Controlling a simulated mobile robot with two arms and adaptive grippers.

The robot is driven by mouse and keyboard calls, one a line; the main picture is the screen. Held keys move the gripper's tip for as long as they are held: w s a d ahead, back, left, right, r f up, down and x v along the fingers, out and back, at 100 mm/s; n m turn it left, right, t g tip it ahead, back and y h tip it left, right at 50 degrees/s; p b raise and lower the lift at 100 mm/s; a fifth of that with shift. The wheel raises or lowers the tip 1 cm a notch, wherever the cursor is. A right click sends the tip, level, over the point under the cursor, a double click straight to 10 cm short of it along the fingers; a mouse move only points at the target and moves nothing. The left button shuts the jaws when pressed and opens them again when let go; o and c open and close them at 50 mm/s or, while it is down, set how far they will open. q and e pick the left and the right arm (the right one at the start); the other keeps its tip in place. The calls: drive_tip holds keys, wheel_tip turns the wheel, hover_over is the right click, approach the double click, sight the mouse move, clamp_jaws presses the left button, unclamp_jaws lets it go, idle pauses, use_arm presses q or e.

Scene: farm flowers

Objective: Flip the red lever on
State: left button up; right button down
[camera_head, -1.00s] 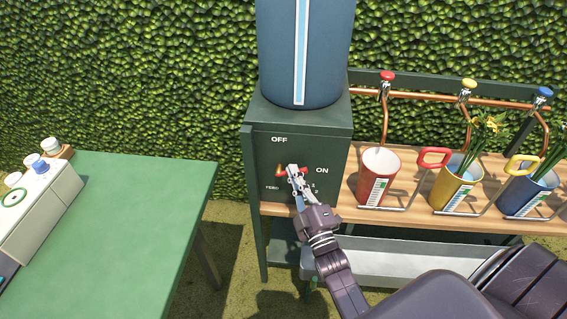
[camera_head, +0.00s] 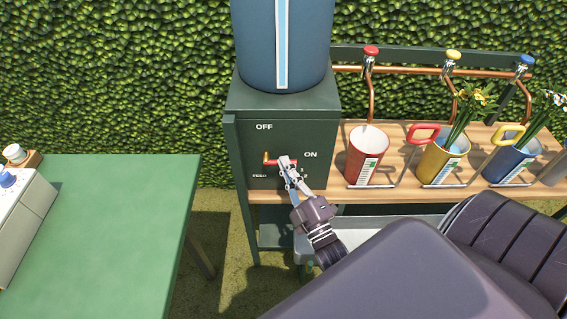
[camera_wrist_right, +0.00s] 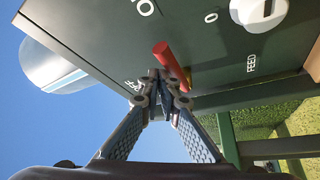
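The red lever (camera_head: 266,158) is on the front of the dark green cabinet (camera_head: 238,104), below the OFF label and left of the ON label. Its red end shows just left of my right gripper (camera_head: 285,162); the gripper hides the part to the right. In the right wrist view the red lever (camera_wrist_right: 170,62) sticks out from the panel, close by the fingertips of my right gripper (camera_wrist_right: 163,82). The fingertips are together and seem to hold nothing. I cannot tell whether they touch the lever. My left gripper is not in view.
A white knob (camera_wrist_right: 263,12) is on the panel near the FEED label. A blue tank (camera_head: 310,45) stands on the cabinet. Red (camera_head: 362,150), yellow (camera_head: 437,160) and blue (camera_head: 508,165) cups stand on a wooden shelf at right. A green table (camera_head: 120,230) is at left.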

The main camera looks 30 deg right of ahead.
drive_tip(key=shift+s+f, duration=0.15)
drive_tip(key=shift+f, duration=0.5)
drive_tip(key=r+v, duration=0.1)
drive_tip(key=v, duration=1)
drive_tip(key=shift+s, duration=0.4)
drive_tip(key=shift+a, duration=0.1)
